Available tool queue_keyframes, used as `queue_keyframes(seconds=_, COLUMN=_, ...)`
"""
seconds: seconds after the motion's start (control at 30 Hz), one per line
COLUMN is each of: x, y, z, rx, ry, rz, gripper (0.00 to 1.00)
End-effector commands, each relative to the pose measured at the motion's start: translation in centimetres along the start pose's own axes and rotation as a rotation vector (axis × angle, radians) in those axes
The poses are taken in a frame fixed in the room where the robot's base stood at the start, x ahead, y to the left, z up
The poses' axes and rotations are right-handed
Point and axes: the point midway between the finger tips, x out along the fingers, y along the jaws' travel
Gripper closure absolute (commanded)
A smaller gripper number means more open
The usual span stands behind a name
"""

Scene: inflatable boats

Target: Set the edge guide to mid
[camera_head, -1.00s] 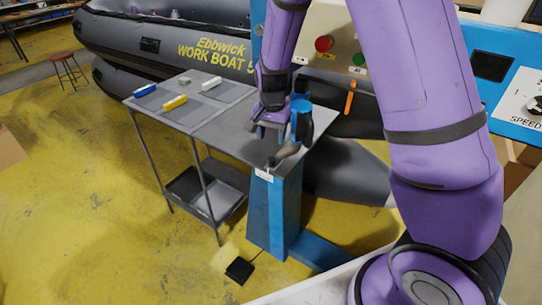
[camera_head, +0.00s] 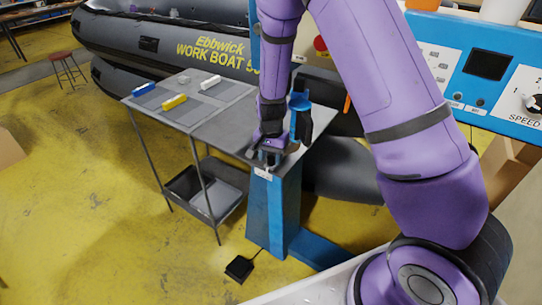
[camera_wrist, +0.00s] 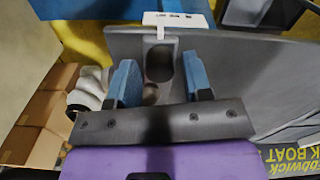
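The edge guide seems to be the small dark grey lever with a rounded end (camera_wrist: 160,64), on the near end of the grey table; in the head view my gripper mostly hides it. A white label with small marks (camera_wrist: 175,19) lies beyond it in the wrist view and shows on the table's front edge in the head view (camera_head: 263,173). The marks are too small to read. My gripper (camera_head: 267,158) points down over that end. In the wrist view its two blue fingertips (camera_wrist: 160,82) are apart, one on each side of the lever. Contact cannot be told.
A blue and black machine part (camera_head: 301,118) stands right beside my gripper. The grey table (camera_head: 222,125) bears blue, yellow and white blocks farther left. A blue control panel (camera_head: 490,75) is at right. A black pedal (camera_head: 240,268) lies on the floor.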

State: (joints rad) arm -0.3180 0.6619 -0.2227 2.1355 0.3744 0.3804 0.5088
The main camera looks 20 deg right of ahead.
Motion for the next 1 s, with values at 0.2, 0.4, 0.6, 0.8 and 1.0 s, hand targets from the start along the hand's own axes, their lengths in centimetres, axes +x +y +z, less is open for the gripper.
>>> queue_keyframes(seconds=0.2, x=0.0, y=0.0, z=0.0, rx=0.0, ry=0.0, rz=0.0, gripper=1.0)
queue_keyframes(seconds=0.4, x=0.0, y=-0.9, z=-0.2, rx=-0.002, ry=0.001, rz=-0.001, gripper=1.0)
queue_keyframes(seconds=0.6, x=-0.1, y=-1.6, z=-0.4, rx=0.0, ry=0.001, rz=-0.002, gripper=1.0)
queue_keyframes(seconds=0.8, x=-0.1, y=-1.6, z=-0.4, rx=0.0, ry=0.001, rz=-0.001, gripper=0.5)
queue_keyframes(seconds=1.0, x=0.0, y=-1.6, z=-0.4, rx=0.0, ry=0.0, rz=0.0, gripper=0.46)
